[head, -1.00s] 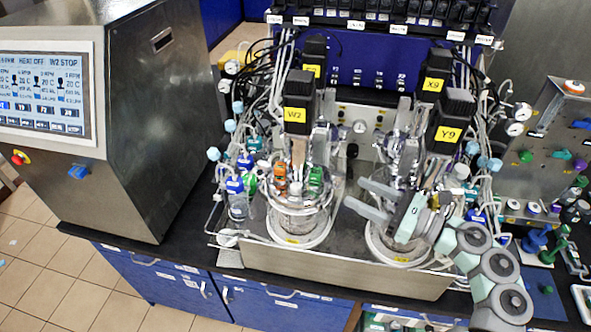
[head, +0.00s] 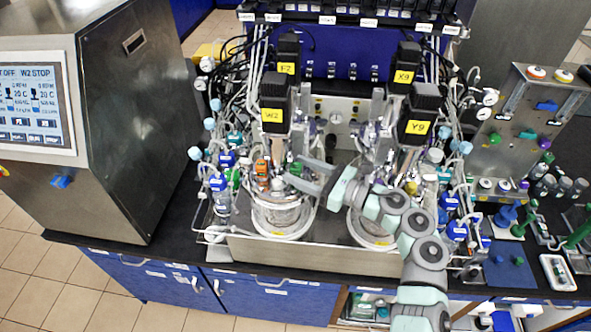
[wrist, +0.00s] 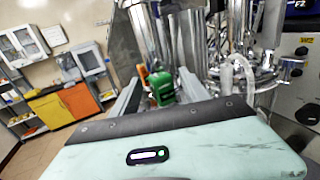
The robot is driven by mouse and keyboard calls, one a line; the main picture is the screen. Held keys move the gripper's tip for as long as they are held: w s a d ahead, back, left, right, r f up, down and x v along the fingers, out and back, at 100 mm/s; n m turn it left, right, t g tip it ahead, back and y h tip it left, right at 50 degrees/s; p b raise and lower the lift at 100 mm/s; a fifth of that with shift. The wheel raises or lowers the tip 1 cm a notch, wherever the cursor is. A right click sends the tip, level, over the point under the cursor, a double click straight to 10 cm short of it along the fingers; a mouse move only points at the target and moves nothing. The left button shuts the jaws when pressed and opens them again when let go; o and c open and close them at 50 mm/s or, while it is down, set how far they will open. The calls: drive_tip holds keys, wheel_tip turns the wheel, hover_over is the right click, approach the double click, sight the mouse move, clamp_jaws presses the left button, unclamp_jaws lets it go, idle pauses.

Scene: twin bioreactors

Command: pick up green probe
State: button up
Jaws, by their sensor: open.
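The green probe (head: 296,168) stands upright in the top of the left glass vessel (head: 283,215), the one below the W2 motor. An orange probe (head: 262,168) stands just left of it. My gripper (head: 302,176) reaches in from the right at the height of the probe tops, its fingers close to the green probe and partly covering it. In the wrist view, my open gripper (wrist: 158,88) has one finger on each side, with the green probe (wrist: 162,90) showing between them and the orange probe (wrist: 142,74) behind it. Contact cannot be told.
Motors labelled W2 (head: 273,112) and Y9 (head: 417,124) rise above the two vessels. Tubes and metal fittings crowd both lids. A steel control cabinet (head: 125,150) stands at the left. A rack panel with coloured knobs (head: 520,130) stands at the right.

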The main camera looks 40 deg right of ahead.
drive_tip(key=shift+f, duration=0.1)
clamp_jaws()
idle(0.5)
